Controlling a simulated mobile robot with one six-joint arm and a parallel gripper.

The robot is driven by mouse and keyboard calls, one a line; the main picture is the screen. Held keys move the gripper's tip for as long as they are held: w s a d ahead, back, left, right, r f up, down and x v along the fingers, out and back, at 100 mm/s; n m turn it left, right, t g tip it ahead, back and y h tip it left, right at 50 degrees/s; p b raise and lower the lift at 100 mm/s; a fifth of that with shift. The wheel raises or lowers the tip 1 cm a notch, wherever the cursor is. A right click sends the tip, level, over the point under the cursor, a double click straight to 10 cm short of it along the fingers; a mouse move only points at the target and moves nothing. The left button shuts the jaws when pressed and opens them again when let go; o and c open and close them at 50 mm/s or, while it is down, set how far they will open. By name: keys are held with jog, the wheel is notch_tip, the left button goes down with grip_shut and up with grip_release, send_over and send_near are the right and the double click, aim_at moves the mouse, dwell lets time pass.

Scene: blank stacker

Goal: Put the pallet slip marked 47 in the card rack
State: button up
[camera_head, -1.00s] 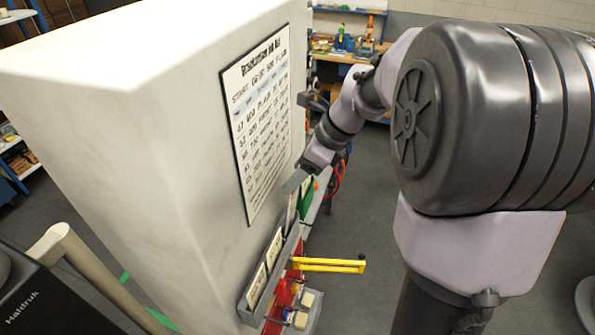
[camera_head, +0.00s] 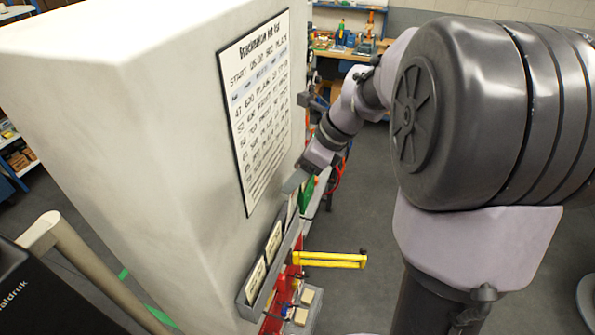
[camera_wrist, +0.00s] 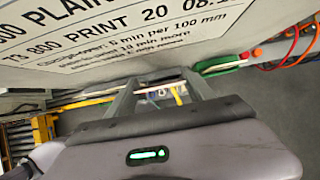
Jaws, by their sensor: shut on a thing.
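The card rack (camera_head: 254,312) is a grey strip-like holder low on the side of the white machine cabinet, with pale cards standing in it. One card (camera_head: 257,279) is at its near end and another card (camera_head: 273,242) is behind it. My gripper (camera_head: 294,182) is at the far end of the rack, close to the cabinet wall. A pale card (camera_head: 291,208) shows just below the fingers. My gripper is shut on a slip, mostly hidden, and its number cannot be read. In the wrist view the two grey fingers (camera_wrist: 160,84) point toward the rack area.
A printed job list (camera_head: 258,95) hangs on the cabinet above the rack. A yellow bar (camera_head: 330,259) sticks out to the right below the rack, near red parts and small pale blocks (camera_head: 305,305). A green item (camera_head: 307,193) and red hoses lie beyond the gripper.

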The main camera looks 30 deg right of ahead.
jog(key=o, duration=1.9)
jog(key=p+v, duration=0.1)
jog(key=v, duration=1.6)
jog(key=shift+r, duration=0.25)
